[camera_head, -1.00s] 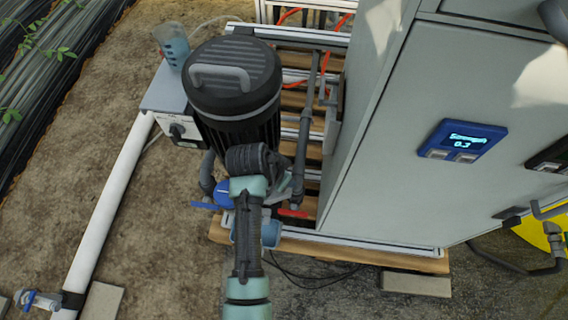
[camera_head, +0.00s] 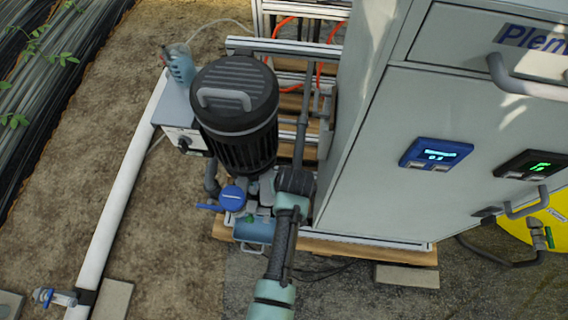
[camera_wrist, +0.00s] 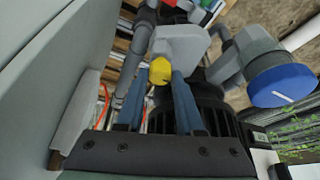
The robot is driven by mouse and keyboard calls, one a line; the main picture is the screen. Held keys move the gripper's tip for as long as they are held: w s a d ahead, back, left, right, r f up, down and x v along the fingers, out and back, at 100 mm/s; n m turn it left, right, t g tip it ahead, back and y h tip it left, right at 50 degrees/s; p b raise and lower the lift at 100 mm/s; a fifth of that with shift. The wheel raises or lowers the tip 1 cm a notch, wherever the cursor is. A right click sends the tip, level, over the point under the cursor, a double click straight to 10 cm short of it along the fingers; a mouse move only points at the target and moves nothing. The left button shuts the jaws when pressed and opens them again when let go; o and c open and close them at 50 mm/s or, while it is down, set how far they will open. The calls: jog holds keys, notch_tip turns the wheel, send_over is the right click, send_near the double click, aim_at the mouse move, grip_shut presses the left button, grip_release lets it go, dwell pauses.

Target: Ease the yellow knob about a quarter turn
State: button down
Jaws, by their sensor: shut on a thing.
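The yellow knob (camera_wrist: 160,70) shows in the wrist view, a small faceted cap on the end of a grey fitting (camera_wrist: 180,42). My gripper (camera_wrist: 160,78) has its two blue fingers on either side of the knob, shut on it. In the head view my arm covers the knob and the fingertips, just below the black pump (camera_head: 235,105).
A blue round cap (camera_wrist: 283,86) on a grey pipe is close to the right of my fingers. The grey cabinet (camera_head: 375,165) with a blue display (camera_head: 435,154) stands at the right. A white pipe (camera_head: 118,205) runs along the soil at left.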

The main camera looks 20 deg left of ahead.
jog(key=shift+n+g+y, duration=0.3)
jog(key=shift+n+g, duration=0.1)
jog(key=shift+n, duration=0.8)
jog(key=c, duration=0.5)
grip_release()
jog(key=shift+c, duration=0.2)
jog(key=p+v, duration=0.3)
jog(key=v, duration=1)
jog(key=shift+p, duration=0.35)
jog(key=shift+w, duration=0.1)
